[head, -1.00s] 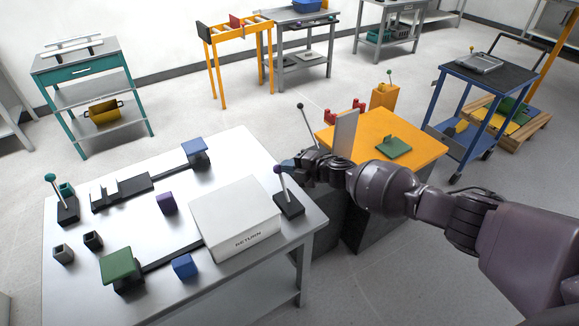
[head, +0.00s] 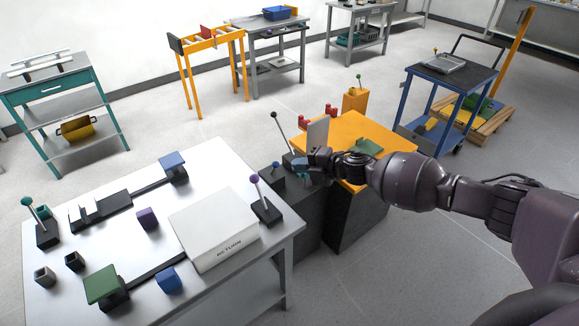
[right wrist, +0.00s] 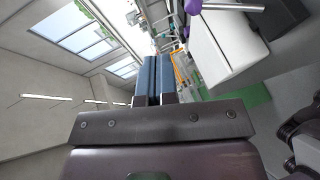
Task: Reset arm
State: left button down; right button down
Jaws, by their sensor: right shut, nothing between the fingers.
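My right arm comes in from the right in the head view. Its gripper (head: 296,164) is held over the dark block beside the orange-topped table, clear to the right of the white table. In the right wrist view its two blue fingers (right wrist: 154,78) are together with nothing between them. The purple-knobbed lever (head: 262,200) stands on the right edge of the white table, apart from the gripper. The white RETURN box (head: 215,228) sits next to it. My left gripper is not in view.
The white table (head: 110,235) carries a purple cube (head: 148,218), a blue cube (head: 168,279) and a green-topped block (head: 102,284). The orange-topped table (head: 350,133) holds a grey upright plate (head: 317,132). A blue cart (head: 445,75) stands behind. Open floor lies at lower right.

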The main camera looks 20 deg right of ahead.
jog(key=shift+s+d+r, duration=0.15)
jog(key=shift+d+r, duration=0.05)
dwell(0.5)
jog(key=w+a+r+m+t+h, duration=0.2)
jog(key=a+r+m+t, duration=0.1)
jog(key=r+m, duration=0.15)
jog(key=s+a+f+m+t+h, duration=0.1)
jog(key=s+a+m+t+h, duration=0.15)
jog(key=s+m, duration=0.5)
jog(key=s+d+f+m+g+h, duration=0.1)
jog(key=s+d+f+m+h, duration=0.1)
jog(key=s, duration=0.7)
jog(key=s+d+f+m+g+h, duration=0.1)
jog(key=s+d+f+m+h, duration=0.1)
jog(key=s+d+f+m, duration=0.2)
jog(key=s+d+f+m+g+h, duration=0.1)
jog(key=s+d+f+m+h, duration=0.2)
jog(key=s+f+m, duration=0.4)
jog(key=s+d+f, duration=0.1)
jog(key=s+f, duration=0.2)
jog(key=s, duration=0.4)
jog(key=shift+s, duration=0.3)
jog(key=shift+a+g, duration=0.1)
jog(key=shift+g, duration=0.15)
